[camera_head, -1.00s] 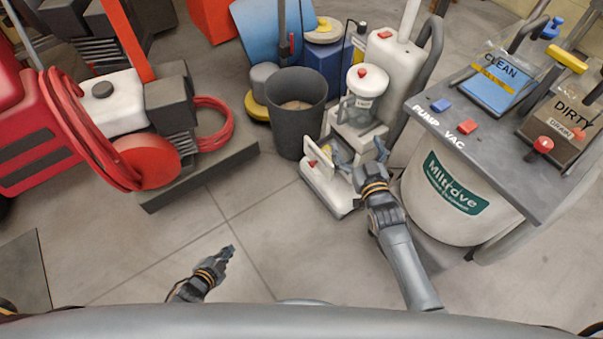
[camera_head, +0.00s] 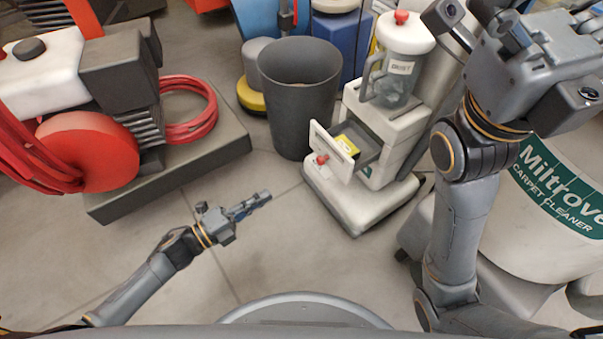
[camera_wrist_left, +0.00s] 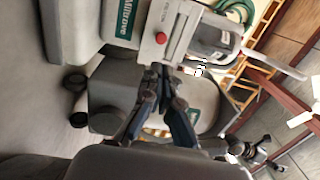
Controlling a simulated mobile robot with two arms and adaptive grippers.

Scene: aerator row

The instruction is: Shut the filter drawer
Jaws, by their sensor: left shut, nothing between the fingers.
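The filter drawer (camera_head: 335,145) stands pulled out from the white upright machine (camera_head: 408,118). Its white front has a red knob (camera_head: 321,159), and a yellow-labelled piece (camera_head: 347,144) shows inside. My left gripper (camera_head: 268,196) is shut and empty, left of and nearer than the drawer front, with a gap between them. In the left wrist view its closed fingers (camera_wrist_left: 163,70) point towards a white panel (camera_wrist_left: 168,22) with a red knob. My right gripper (camera_head: 535,60) is high at the right edge; its fingers are not clear.
A dark bin (camera_head: 300,95) stands just behind and left of the drawer. A red-hosed machine (camera_head: 100,120) on a dark base is at the left. The Miltrove carpet cleaner (camera_head: 555,200) is at the right, partly behind my right arm. Floor (camera_head: 270,250) in front is clear.

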